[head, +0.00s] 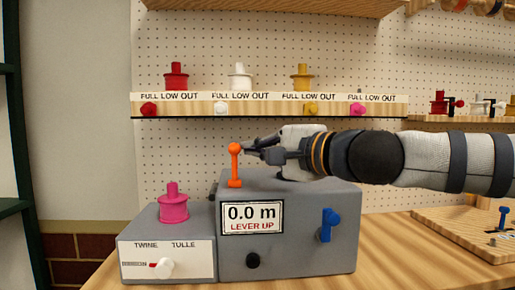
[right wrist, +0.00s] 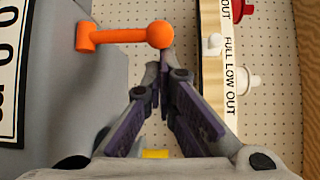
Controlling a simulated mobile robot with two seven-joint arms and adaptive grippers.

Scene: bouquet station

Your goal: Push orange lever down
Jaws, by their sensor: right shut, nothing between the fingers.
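The orange lever (head: 235,166) stands upright on top of the grey machine (head: 290,258), with a ball at its upper end. The machine's display (head: 252,217) reads "0.0 m" and "LEVER UP". My right gripper (head: 248,150) reaches in from the right, just beside the lever's ball end. In the right wrist view the lever (right wrist: 125,37) lies sideways across the picture, and the shut, empty fingertips (right wrist: 162,65) are close to its ball. I cannot tell whether they touch it. My left gripper is not in view.
A shelf (head: 270,105) with spools runs behind.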

